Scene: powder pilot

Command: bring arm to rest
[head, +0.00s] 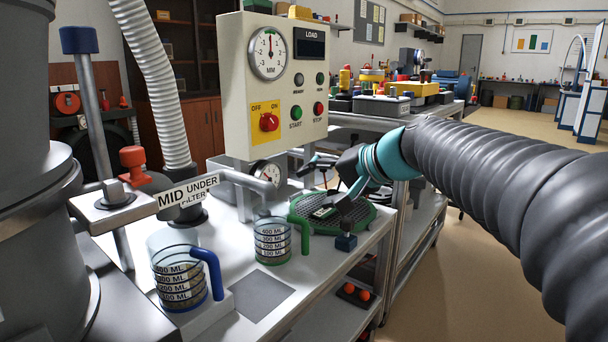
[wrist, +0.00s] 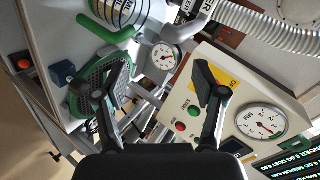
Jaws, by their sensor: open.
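My arm (head: 480,190) reaches in from the right in the head view, covered by a dark ribbed sleeve with a teal wrist. My gripper (head: 318,188) is over the bench, near the green-rimmed mesh disc (head: 352,217) and below the control panel (head: 272,78). In the wrist view my gripper (wrist: 160,78) has its two dark fingers spread apart with nothing held between them. The left finger overlaps the mesh disc (wrist: 90,92) in that view, and the right finger overlaps the panel (wrist: 178,100). I cannot tell the exact gap to either.
A blue-handled jug (head: 178,275) stands near the MID UNDER FILTER label (head: 187,192). A green-handled jug (head: 272,240) stands on the bench (head: 330,262) to its right. A ribbed white hose (head: 155,80) and a red-knobbed valve (head: 133,160) are at left. Open floor (head: 450,262) lies right of the bench.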

